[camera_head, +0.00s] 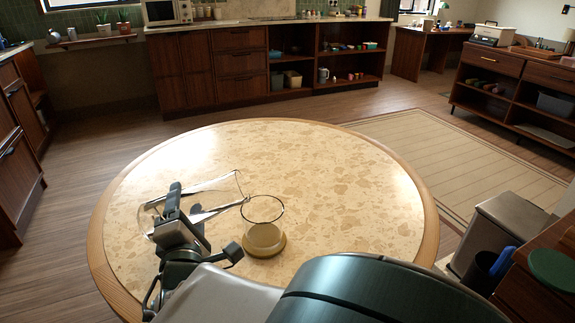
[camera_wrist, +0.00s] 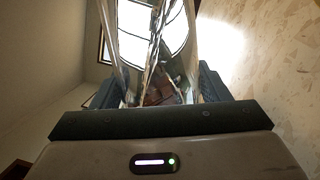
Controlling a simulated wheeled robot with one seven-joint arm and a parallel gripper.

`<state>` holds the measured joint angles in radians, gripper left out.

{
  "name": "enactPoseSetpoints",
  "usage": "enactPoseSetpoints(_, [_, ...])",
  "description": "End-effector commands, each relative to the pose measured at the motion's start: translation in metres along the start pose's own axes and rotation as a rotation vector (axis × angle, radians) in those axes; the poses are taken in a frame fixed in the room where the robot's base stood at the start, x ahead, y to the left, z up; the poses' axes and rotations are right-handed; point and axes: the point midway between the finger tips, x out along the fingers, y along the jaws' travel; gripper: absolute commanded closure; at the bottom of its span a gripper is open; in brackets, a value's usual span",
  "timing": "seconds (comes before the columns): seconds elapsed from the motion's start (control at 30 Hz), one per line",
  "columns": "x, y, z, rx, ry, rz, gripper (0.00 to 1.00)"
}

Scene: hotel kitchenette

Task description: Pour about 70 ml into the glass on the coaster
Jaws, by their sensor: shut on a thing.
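A clear glass (camera_head: 263,210) stands upright on a round tan coaster (camera_head: 280,249) on the round table. Its lower part looks pale, but I cannot tell whether that is liquid or the coaster seen through it. My gripper (camera_head: 178,208) is shut on a clear vessel (camera_head: 216,191) just left of the glass. The vessel is tilted almost onto its side, its right end close to the glass rim. No stream is visible, and I cannot make out the liquid level inside. In the wrist view the vessel (camera_wrist: 152,45) stands between the two fingers.
The round table (camera_head: 350,185) has a speckled top and wooden rim, clear behind and right of the glass. My arm covers its near edge. A bin (camera_head: 485,235) stands at the right. Cabinets (camera_head: 215,65) line the far wall.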

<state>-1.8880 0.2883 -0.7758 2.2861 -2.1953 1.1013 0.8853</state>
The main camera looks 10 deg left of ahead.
Motion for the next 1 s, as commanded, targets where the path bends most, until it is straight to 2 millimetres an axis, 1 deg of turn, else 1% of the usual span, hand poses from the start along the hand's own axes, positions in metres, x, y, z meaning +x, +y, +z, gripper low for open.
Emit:
enactPoseSetpoints(0.1, [0.0004, 0.0040, 0.0003, 0.017, -0.002, 0.004, 0.82])
enactPoseSetpoints(0.7, [0.0016, 0.0115, 0.0077, 0.101, -0.012, 0.004, 0.82])
enactPoseSetpoints(1.0, [0.0011, 0.0105, 0.0049, 0.080, -0.008, 0.004, 0.82])
